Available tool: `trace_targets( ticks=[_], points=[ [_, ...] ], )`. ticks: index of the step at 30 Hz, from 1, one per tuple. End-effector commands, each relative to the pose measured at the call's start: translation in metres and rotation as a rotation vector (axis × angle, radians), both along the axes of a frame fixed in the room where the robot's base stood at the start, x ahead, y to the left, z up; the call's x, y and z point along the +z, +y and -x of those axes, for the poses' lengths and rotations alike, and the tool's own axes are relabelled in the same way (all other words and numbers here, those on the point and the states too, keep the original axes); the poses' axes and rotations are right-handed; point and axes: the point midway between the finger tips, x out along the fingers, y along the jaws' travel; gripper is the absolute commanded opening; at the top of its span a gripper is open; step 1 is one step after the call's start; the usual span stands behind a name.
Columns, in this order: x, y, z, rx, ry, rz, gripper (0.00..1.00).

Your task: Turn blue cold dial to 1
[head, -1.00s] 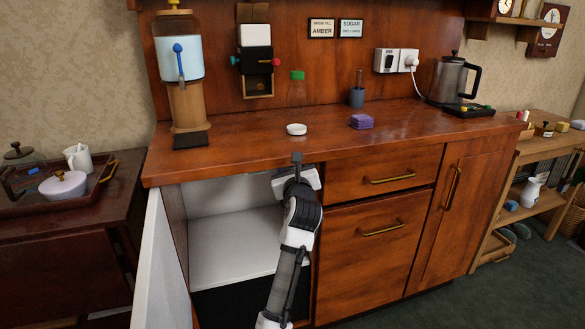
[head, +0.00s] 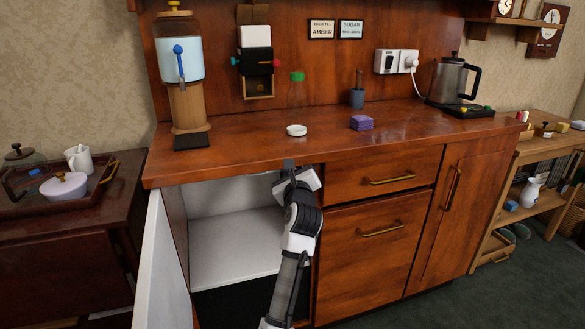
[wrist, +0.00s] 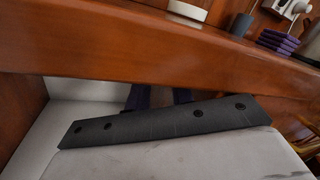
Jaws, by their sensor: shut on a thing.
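A small blue knob (head: 234,60) is on the left side of a dark unit (head: 257,58) on the back panel, with a red knob (head: 276,62) on its right side. The blue knob's marks are too small to read. My gripper (head: 289,164) is low at the counter's front edge, well below and in front of the unit. In the wrist view two dark fingers (wrist: 160,97) show below the wooden counter edge, partly behind a dark bar. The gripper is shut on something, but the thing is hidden. The wrist view does not show the knob.
The counter (head: 240,148) holds a white round dish (head: 296,130), a purple stack (head: 361,122), a water dispenser (head: 181,70) with a blue tap handle, and a kettle (head: 450,80). An open cupboard (head: 235,240) lies below, its white door (head: 160,270) swung out left.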

Motion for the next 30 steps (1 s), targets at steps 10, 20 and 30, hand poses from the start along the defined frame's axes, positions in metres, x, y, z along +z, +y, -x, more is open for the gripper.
trace_targets(
  ticks=[10, 20, 30],
  points=[
    [-0.002, -0.002, -0.0002, -0.001, -0.101, 0.31, 0.0],
    [-0.0044, -0.004, -0.0007, -0.004, -0.198, 0.607, 0.0],
    [-0.0056, -0.0056, -0.0012, -0.003, -0.299, 0.914, 0.0]
  ],
)
